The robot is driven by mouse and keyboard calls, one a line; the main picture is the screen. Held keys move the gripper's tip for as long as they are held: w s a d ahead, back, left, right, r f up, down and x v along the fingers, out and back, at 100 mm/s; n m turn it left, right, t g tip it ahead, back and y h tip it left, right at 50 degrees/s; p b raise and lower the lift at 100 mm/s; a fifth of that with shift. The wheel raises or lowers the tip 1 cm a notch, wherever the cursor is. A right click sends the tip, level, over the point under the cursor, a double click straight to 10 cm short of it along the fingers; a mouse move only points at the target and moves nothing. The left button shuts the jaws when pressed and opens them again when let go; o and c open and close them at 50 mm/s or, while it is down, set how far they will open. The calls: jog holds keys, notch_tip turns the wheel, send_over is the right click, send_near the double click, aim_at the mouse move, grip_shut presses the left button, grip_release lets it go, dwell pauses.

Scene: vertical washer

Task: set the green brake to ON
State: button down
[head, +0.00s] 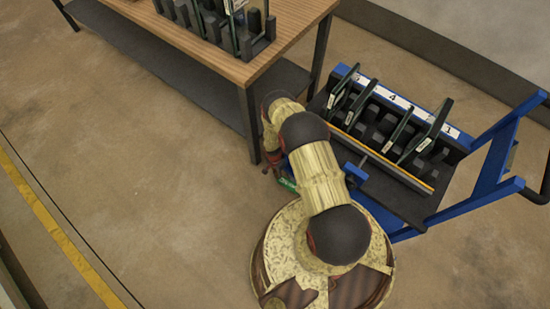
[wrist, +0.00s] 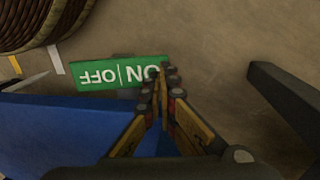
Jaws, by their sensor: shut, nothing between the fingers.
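The green brake (head: 287,184) sits low at the near left corner of the blue cart, partly hidden by my arm. In the wrist view it is a flat green plate (wrist: 105,73) with ON | OFF in white, upside down. The ON half is at the right and the OFF half at the left. My gripper (wrist: 162,75) is shut and empty, its fingertips in front of the right end of the plate, over the ON lettering. I cannot tell whether they touch it. In the head view my gripper (head: 268,170) is small and dark beside the brake.
The blue cart (head: 492,180) carries a dark rack with several upright panels. A wooden table (head: 170,35) with another rack stands at the upper left, its leg (head: 248,125) close to my arm. The floor at left is clear. A blue cart surface (wrist: 60,125) fills the wrist view's lower left.

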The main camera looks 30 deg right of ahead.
jog(key=w+a+r+p, duration=0.1)
jog(key=w+r+p, duration=0.1)
jog(key=r, duration=0.8)
jog(key=w+r+p, duration=0.2)
jog(key=r+p, duration=0.2)
jog(key=r, duration=0.7)
jog(key=shift+w+a, duration=0.3)
jog(key=shift+a, duration=0.05)
